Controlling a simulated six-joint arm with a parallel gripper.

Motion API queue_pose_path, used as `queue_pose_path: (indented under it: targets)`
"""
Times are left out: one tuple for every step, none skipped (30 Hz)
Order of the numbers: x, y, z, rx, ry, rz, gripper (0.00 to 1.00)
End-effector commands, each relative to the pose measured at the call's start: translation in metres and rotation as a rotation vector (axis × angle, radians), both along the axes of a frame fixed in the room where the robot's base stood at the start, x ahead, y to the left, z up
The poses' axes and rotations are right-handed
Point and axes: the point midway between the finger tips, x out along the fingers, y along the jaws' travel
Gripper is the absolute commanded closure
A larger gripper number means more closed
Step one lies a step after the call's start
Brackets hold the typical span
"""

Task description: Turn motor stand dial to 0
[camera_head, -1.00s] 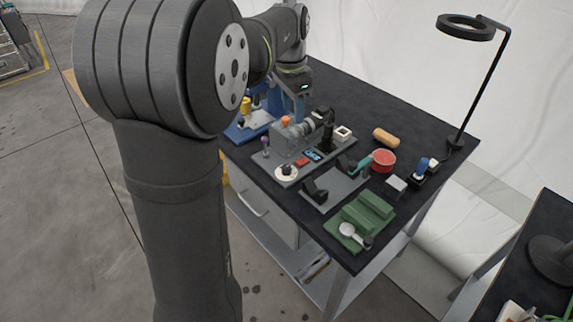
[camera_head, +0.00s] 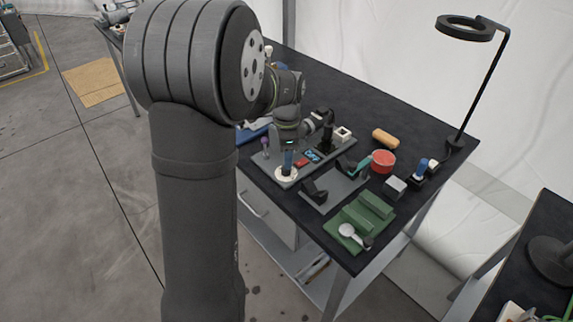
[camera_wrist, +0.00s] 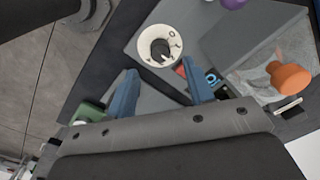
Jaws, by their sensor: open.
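The dial is a white disc (camera_wrist: 174,56) with a dark knob (camera_wrist: 159,49), on the grey base of the motor stand (camera_wrist: 125,140) in the wrist view. Marks show around its rim, but I cannot read the setting for sure. In the head view the dial (camera_head: 287,175) is at the front corner of the motor stand. My gripper (camera_wrist: 164,78) is open, its two blue fingers apart and empty in the wrist view. The dial shows beyond the fingertips. In the head view my gripper (camera_head: 288,161) is over the dial; whether it touches cannot be told.
A red button (camera_head: 302,163) and a small blue display (camera_head: 312,155) sit beside the dial. A purple knob (camera_head: 265,143) stands left of it. An orange knob (camera_wrist: 289,79) is right in the wrist view. Black and green fixtures (camera_head: 365,215) stand in front; a lamp (camera_head: 470,80) stands behind.

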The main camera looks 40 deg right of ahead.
Motion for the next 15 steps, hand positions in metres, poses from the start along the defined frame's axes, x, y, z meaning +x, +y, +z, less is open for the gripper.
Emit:
queue_pose_path:
  targets:
    - [0.0, 0.0, -0.012, 0.003, 0.003, 0.0, 0.52]
    - [0.0, 0.0, -0.017, 0.003, 0.002, 0.0, 0.52]
    - [0.001, 0.0, -0.023, 0.002, 0.001, 0.0, 0.52]
    - [0.001, 0.0, -0.028, 0.002, 0.001, 0.0, 0.52]
    - [0.001, 0.0, -0.032, 0.003, 0.002, 0.0, 0.52]
    - [0.001, -0.001, -0.037, 0.002, 0.001, 0.0, 0.52]
    - [0.001, -0.001, -0.04, 0.001, 0.0, 0.001, 0.52]
    - [0.001, -0.001, -0.043, 0.001, 0.0, 0.001, 0.52]
    - [0.001, -0.001, -0.046, 0.002, 0.001, 0.001, 0.52]
    - [0.002, -0.001, -0.048, 0.001, 0.0, 0.001, 0.52]
    - [0.002, -0.001, -0.049, 0.001, 0.001, 0.001, 0.52]
    - [0.002, -0.001, -0.05, 0.0, 0.0, 0.001, 0.52]
    - [0.002, -0.001, -0.051, 0.0, 0.0, 0.001, 0.52]
    - [0.002, -0.001, -0.051, -0.001, -0.001, 0.001, 0.52]
    - [0.002, -0.001, -0.052, -0.001, -0.001, 0.001, 0.52]
